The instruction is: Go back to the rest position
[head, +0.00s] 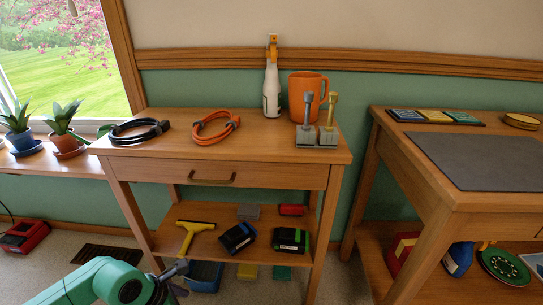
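My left arm comes in at the bottom left, with its green links low in front of the wooden side table (240,156). The dark parts at its end, around my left gripper (176,282), are small and partly cut off by the lower edge. I cannot tell whether its fingers are open or shut, and nothing is clearly held. My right gripper is not in view. No piano shows in the head view.
The side table holds black (138,131) and orange cables (215,128), a spray bottle (271,88), an orange mug (306,92) and two grey-based tools (318,136). A yellow squeegee (193,232) lies on its shelf. A desk (400,165) stands right, plants (62,124) left.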

